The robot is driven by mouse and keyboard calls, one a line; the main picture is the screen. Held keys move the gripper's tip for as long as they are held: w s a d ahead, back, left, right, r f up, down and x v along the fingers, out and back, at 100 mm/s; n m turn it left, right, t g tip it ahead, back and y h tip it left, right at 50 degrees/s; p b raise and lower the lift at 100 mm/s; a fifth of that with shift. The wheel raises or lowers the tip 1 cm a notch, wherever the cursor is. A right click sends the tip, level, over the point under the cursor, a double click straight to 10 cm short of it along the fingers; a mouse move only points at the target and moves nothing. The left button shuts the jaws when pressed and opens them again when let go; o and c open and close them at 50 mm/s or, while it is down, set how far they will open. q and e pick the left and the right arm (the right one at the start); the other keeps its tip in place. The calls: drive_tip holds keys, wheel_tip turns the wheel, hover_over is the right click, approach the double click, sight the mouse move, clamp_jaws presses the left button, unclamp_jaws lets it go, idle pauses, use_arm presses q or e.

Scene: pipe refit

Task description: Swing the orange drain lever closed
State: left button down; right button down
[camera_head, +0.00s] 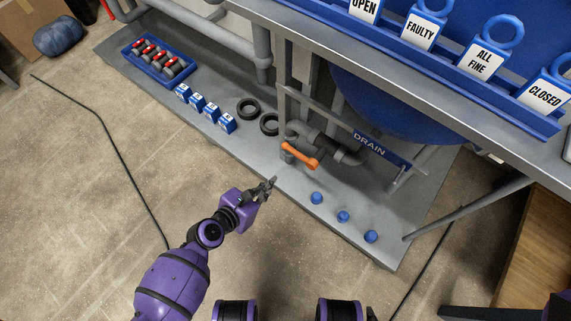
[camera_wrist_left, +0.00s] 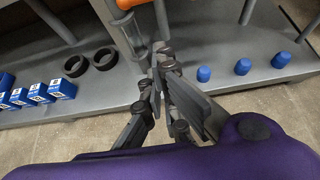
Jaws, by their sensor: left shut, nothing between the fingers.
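The orange drain lever (camera_head: 299,154) sits on a grey drain pipe (camera_head: 325,143) low on the platform, beside a blue DRAIN sign (camera_head: 382,150). Its bar points right and slightly down in the head view. In the left wrist view only part of the orange lever (camera_wrist_left: 129,4) shows at the top edge. My left gripper (camera_head: 272,182) is shut and empty, a little below and left of the lever and apart from it. Its fingers also show in the left wrist view (camera_wrist_left: 158,58). My right gripper is not in view.
Two black rings (camera_head: 248,108), several blue boxes (camera_head: 197,102) and a blue tray (camera_head: 137,58) stand on the grey platform to the left. Several blue caps (camera_head: 343,216) stand to the right. A shelf with signs (camera_head: 484,62) overhangs at upper right. Floor in front is mostly clear.

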sight(299, 155)
use_arm(q)
drive_tip(key=b+x, duration=0.4)
drive_tip(key=x, duration=0.6)
drive_tip(key=r, duration=0.1)
drive_tip(key=r+p, duration=0.2)
drive_tip(key=r, duration=0.1)
drive_tip(key=shift+w+d, duration=0.2)
drive_tip(key=shift+w, duration=0.1)
drive_tip(key=shift+a+r+p, duration=0.1)
drive_tip(key=shift+r+p, duration=0.15)
drive_tip(key=shift+p, duration=0.25)
drive_tip(key=shift+w+r+m+t+y+p, duration=0.15)
drive_tip(key=shift+r+m+t+y+p, duration=0.15)
drive_tip(key=shift+m+p, duration=0.1)
